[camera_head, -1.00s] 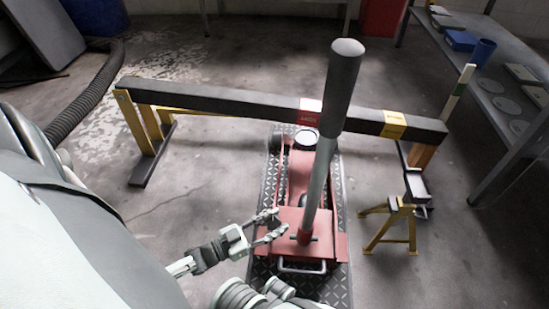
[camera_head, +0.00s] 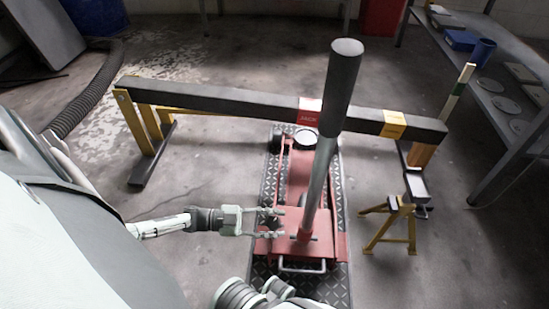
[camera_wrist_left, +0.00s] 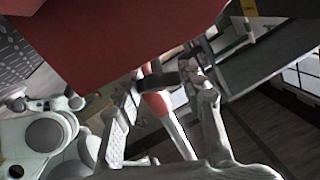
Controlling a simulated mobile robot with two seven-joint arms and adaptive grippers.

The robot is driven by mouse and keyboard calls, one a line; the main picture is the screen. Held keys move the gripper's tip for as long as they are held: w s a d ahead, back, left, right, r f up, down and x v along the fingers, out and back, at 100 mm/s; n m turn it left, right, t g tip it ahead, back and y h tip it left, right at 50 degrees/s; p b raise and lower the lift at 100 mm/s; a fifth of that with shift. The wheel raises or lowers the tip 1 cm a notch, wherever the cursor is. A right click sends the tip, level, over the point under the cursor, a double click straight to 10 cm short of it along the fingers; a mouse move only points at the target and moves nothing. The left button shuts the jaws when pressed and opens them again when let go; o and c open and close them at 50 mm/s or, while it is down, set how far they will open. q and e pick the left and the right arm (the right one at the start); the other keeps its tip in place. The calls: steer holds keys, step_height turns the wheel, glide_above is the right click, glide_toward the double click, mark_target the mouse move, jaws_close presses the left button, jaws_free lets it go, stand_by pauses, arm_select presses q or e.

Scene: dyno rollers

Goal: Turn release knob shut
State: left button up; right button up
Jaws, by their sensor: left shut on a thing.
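The red floor jack (camera_head: 296,185) stands on a dark tread-plate strip, its long grey handle (camera_head: 316,185) rising at a slant toward the camera. My left gripper (camera_head: 280,223) is at the left side of the jack's handle base, its two fingers pointing right. In the left wrist view, its fingers (camera_wrist_left: 163,80) are shut on a small dark knob (camera_wrist_left: 172,78), which sits in front of the handle's red collar (camera_wrist_left: 154,100). The knob is too small to make out in the head view.
A dark beam (camera_head: 235,101) on yellow supports crosses behind the jack. A yellow stand (camera_head: 400,222) is to the right. A grey shelf bench (camera_head: 500,110) runs along the right side. A black hose (camera_head: 92,92) lies at left. The floor left of the jack is clear.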

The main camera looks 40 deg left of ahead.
arm_select(q)
steer(key=shift+m+g+h, duration=0.4)
steer(key=shift+m+g, duration=0.6)
steer(key=shift+m, duration=0.1)
steer(key=o, duration=1.2)
steer(key=shift+s+a, duration=0.1)
steer(key=v, duration=1.1)
steer(key=shift+s+a+r, duration=0.15)
steer(key=shift+a, duration=0.25)
